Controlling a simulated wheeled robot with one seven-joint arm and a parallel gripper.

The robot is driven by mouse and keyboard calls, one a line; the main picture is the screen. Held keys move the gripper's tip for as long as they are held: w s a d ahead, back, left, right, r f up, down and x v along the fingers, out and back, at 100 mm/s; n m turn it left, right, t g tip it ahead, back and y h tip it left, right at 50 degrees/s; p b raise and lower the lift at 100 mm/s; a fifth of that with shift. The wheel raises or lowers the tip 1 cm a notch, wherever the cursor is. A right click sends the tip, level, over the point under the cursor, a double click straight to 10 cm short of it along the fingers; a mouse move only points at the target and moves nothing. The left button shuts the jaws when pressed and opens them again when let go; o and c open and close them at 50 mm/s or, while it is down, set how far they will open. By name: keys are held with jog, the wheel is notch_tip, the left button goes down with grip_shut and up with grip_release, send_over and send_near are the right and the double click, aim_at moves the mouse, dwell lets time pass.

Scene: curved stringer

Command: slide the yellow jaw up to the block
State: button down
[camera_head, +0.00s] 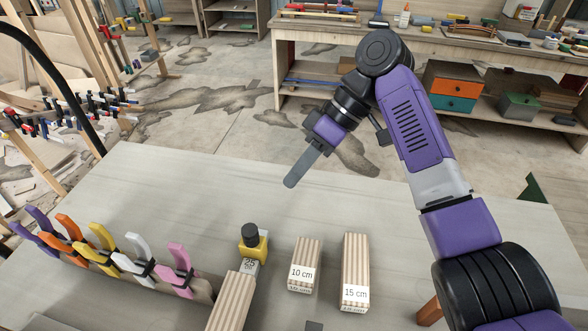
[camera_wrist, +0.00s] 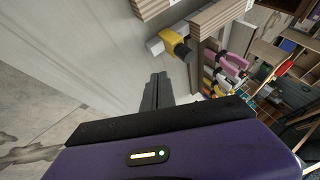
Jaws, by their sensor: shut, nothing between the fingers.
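The yellow jaw (camera_head: 262,246) with a black knob on top stands on the table, left of centre in the head view. It also shows in the wrist view (camera_wrist: 174,36), next to a short grey bar end. A striped wooden block (camera_head: 232,302) lies just in front of it at the lower edge; the jaw looks close to its far end, but I cannot tell whether they touch. My gripper (camera_head: 291,183) is shut and empty, in the air above and beyond the jaw. Its closed fingers show in the wrist view (camera_wrist: 157,90), apart from the jaw.
Striped blocks marked 10 cm (camera_head: 304,273) and 15 cm (camera_head: 355,292) stand right of the jaw. Several coloured spring clamps (camera_head: 135,262) line a rail on the left. The back of the table (camera_head: 190,185) is clear. A workbench (camera_head: 440,40) stands behind.

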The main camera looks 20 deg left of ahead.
aim_at(252, 241)
jog(key=s+a+f+p, duration=0.3)
jog(key=s+a+f, duration=0.1)
jog(key=s+f, duration=0.1)
jog(key=shift+s+a+f, duration=0.15)
jog(key=shift+s+f, duration=0.1)
jog(key=shift+s, duration=0.45)
